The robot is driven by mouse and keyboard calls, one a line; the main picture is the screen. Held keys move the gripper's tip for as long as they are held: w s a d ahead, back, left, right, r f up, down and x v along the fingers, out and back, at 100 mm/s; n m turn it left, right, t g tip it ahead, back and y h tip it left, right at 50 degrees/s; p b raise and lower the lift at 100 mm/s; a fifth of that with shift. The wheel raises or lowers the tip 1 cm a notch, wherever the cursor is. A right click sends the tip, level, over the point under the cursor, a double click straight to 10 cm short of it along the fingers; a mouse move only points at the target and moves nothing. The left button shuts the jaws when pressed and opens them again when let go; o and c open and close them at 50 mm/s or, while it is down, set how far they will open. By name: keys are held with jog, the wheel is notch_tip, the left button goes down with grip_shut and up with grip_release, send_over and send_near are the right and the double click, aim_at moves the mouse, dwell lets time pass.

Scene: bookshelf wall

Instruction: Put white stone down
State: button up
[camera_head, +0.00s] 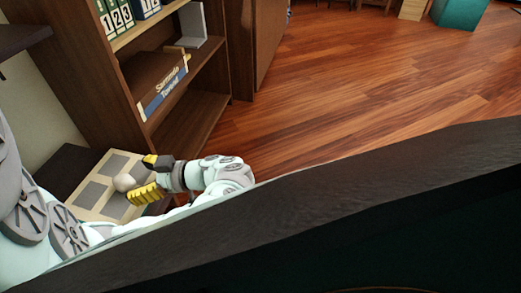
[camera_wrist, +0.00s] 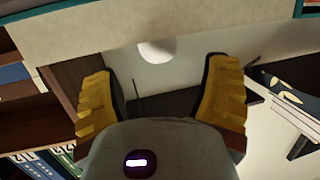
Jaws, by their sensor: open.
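The white stone (camera_head: 124,182) is a small, rounded, pale lump on a beige board with grey square panels (camera_head: 118,163) at the lower left of the head view. My gripper (camera_head: 141,178) has yellow fingers spread apart just right of the stone. In the wrist view, the stone (camera_wrist: 157,50) shows at the upper middle against a pale surface, with a soft shadow beside it. It lies just beyond the gap between the open fingertips (camera_wrist: 160,68), and neither finger appears to touch it.
A brown bookshelf (camera_head: 190,125) stands behind the board, with binders (camera_head: 113,14) and a blue-labelled box (camera_head: 160,85) on it. A large dark edge (camera_head: 330,190) crosses the head view's foreground. The wooden floor (camera_head: 350,80) to the right is largely clear.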

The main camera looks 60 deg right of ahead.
jog(key=v, duration=0.6)
jog(key=shift+s, duration=0.1)
dwell(0.5)
